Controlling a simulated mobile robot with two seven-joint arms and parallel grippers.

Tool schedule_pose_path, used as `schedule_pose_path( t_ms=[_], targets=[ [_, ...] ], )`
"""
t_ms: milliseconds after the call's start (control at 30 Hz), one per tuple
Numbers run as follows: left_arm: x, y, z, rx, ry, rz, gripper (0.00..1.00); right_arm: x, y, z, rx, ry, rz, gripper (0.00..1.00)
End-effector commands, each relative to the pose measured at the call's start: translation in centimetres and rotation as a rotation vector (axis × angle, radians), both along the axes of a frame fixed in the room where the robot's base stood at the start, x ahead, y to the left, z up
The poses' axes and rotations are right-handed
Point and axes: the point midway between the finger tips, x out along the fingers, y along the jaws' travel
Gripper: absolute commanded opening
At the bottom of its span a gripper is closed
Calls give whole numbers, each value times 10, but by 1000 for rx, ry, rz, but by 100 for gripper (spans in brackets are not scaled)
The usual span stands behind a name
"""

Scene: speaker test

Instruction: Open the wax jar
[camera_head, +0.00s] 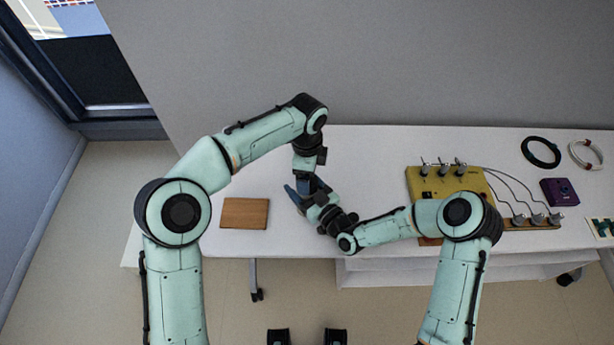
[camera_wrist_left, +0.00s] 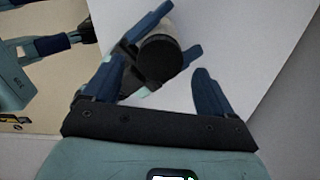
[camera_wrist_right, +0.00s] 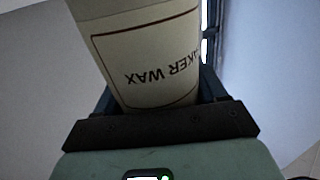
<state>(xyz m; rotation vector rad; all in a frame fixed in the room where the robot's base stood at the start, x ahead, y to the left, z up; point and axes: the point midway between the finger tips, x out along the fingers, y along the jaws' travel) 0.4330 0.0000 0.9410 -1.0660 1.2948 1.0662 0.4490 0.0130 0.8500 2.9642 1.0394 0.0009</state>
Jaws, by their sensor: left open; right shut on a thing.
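The wax jar (camera_wrist_right: 150,50) is a cream cylinder with a printed "...AKER WAX" label, upside down in the right wrist view. My right gripper (camera_wrist_right: 157,88) is shut on its body. In the left wrist view the jar's round black lid (camera_wrist_left: 158,60) faces the camera, with the right gripper's blue fingers on both sides of the jar. My left gripper (camera_wrist_left: 160,72) is open, its fingers apart on either side of the lid; I see no contact. In the head view the two grippers meet above the table, left (camera_head: 305,187) over right (camera_head: 300,197), and hide the jar.
A brown wooden board (camera_head: 245,213) lies on the white table (camera_head: 380,150), left of the grippers. To the right stand a yellow box (camera_head: 448,185) with knobs and wires, a purple box (camera_head: 560,191), a black coil (camera_head: 541,152) and a white coil (camera_head: 586,154). A grey wall is behind.

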Motion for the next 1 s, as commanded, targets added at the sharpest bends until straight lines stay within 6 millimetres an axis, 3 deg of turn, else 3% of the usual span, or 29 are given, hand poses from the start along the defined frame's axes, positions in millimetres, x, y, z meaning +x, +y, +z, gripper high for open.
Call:
schedule_pose_path(
  t_ms=[233, 633, 767, 1000],
  targets=[
    [0, -1, 18, -2, 1, -46, 82, 0, 0, 0, -1, 0, -1, 0],
    [0, -1, 47, -1, 1, -557, 82, 0, 0, 0, -1, 0, -1, 0],
    [0, 0, 40, 0, 3, -597, 82, 0, 0, 0, -1, 0, -1, 0],
    [0, 1, 3, 0, 4, -596, 82, 0, 0, 0, -1, 0, -1, 0]
  ],
)
